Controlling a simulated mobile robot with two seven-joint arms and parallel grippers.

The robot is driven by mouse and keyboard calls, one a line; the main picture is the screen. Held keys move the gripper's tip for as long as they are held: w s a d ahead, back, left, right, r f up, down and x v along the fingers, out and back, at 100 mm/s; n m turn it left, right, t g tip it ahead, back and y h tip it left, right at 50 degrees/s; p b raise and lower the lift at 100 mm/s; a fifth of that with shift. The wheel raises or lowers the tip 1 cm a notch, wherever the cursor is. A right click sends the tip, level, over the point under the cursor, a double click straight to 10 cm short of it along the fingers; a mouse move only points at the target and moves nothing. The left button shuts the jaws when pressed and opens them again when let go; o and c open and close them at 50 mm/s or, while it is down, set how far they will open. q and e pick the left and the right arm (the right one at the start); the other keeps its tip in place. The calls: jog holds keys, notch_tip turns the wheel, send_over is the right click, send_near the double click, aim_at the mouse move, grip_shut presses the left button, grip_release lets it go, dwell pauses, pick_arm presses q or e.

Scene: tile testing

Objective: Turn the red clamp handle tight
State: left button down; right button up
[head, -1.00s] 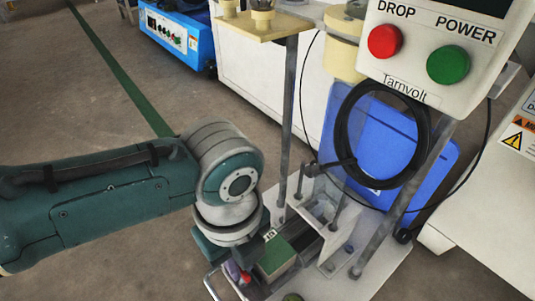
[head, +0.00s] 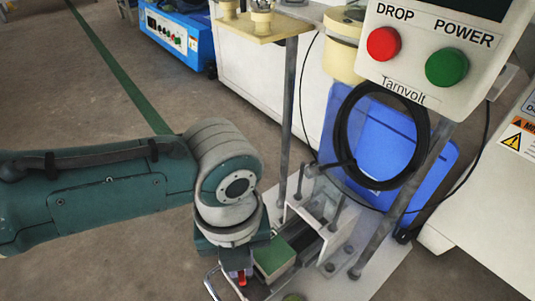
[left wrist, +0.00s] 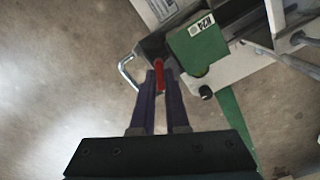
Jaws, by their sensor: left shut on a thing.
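The red clamp handle (left wrist: 159,74) is between the two dark purple fingers of my left gripper (left wrist: 160,84) in the left wrist view. The gripper is shut on it. In the head view a bit of the red handle (head: 241,277) shows just below my left wrist, at the lower end of the test rig. My left arm covers part of the clamp there. A green tile (left wrist: 196,47) with a small white label lies in the fixture beside the handle; the same tile (head: 274,254) shows right of my gripper in the head view. My right gripper is not in view.
A bent metal rod handle (left wrist: 127,72) sticks out left of the clamp. The rig's upright posts (head: 288,120) and a control box (head: 435,55) with red and green buttons stand behind. A black cable coil (head: 345,130) hangs before a blue bin (head: 395,140).

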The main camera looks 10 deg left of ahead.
pick_arm(q)
jog(key=m, duration=0.6)
dwell(0.3)
jog(key=m+b, duration=0.1)
jog(key=m, duration=0.5)
jog(key=shift+b, duration=0.3)
jog(key=c, duration=1.2)
grip_release()
jog(key=shift+o, duration=0.2)
